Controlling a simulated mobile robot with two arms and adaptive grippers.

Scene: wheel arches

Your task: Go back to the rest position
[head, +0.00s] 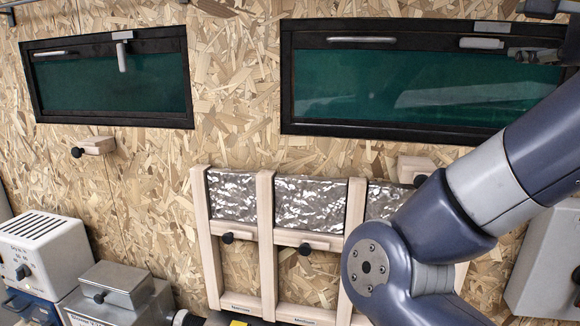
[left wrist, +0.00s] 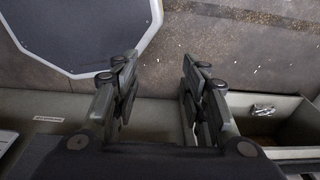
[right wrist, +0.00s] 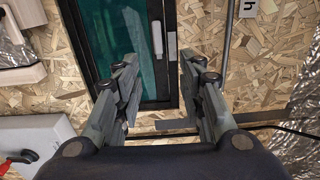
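My right gripper (head: 528,32) is at the top right corner of the head view, in front of the right end of the right-hand green window, partly cut off by the frame edge. In the right wrist view the right gripper (right wrist: 190,68) is open, with its two fingers apart and nothing between them. My left gripper (left wrist: 158,64) shows in the left wrist view, open and empty, pointing toward the floor and a grey open box. I cannot make out the left gripper in the head view.
Two black-framed windows, left (head: 110,85) and right (head: 400,85), are on the chipboard wall. A wooden frame (head: 266,230) with foil panels stands below. A white heater-like box (head: 45,250) and a metal box (head: 118,282) are at lower left. An open grey bin (left wrist: 285,128) lies under the left gripper.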

